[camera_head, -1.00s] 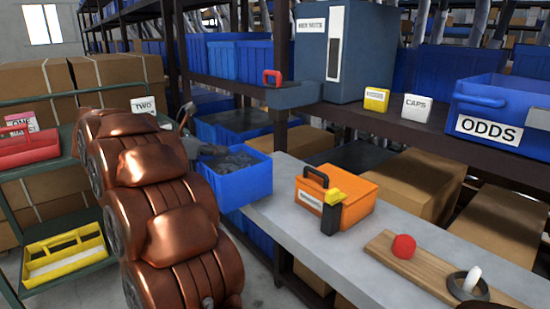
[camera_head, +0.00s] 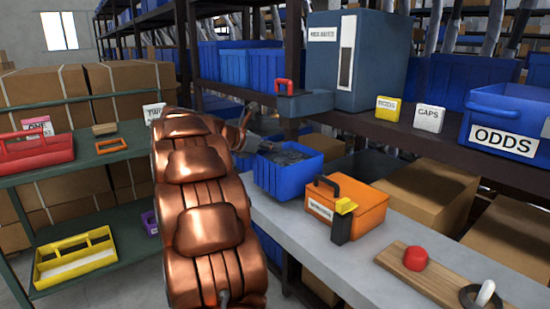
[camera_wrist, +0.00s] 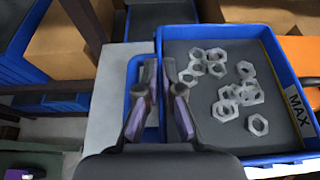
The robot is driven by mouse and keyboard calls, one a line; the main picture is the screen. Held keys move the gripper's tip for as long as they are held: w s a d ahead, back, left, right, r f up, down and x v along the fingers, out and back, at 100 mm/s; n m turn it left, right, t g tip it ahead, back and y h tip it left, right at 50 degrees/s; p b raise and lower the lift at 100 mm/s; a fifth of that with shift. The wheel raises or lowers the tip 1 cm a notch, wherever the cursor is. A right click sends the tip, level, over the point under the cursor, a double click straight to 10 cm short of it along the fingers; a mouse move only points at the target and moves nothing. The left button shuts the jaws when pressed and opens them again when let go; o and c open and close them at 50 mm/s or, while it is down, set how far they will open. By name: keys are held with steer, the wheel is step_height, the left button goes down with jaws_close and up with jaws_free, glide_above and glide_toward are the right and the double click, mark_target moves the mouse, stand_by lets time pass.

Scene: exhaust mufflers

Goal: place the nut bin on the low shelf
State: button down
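The nut bin (camera_head: 284,181) is a blue open box in the head view, beside the orange toolbox at the bench's far end. In the wrist view it (camera_wrist: 285,60) holds several pale hex nuts and carries a MAX label. My gripper (camera_wrist: 160,80) has its fingers on either side of the bin's left wall, by the blue handle, and appears closed on it. In the head view my gripper (camera_head: 258,145) is partly hidden by my copper arm. A green rack stands at left; its low shelf (camera_head: 108,249) holds a yellow tray (camera_head: 75,258) and a purple item (camera_head: 150,222).
The rack's upper shelf (camera_head: 85,158) holds a red tray (camera_head: 38,153), an orange frame and ONE and TWO signs. The orange toolbox (camera_head: 362,207) and a wooden board (camera_head: 440,280) are on the grey bench (camera_head: 300,230). A dark rack with blue bins stands behind.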

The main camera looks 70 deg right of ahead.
mark_target(275, 157)
steer(key=shift+s+d, duration=0.2)
steer(key=shift+d, duration=0.1)
step_height(275, 157, down, 2)
steer(key=shift+s+d+f, duration=0.1)
steer(key=shift+f+b, duration=0.3)
steer(key=shift+f, duration=0.35)
steer(key=shift+f, duration=0.15)
steer(key=c, duration=1.3)
jaws_free()
steer(key=shift+r, duration=0.2)
steer(key=v, duration=1.2)
steer(key=shift+f, duration=0.1)
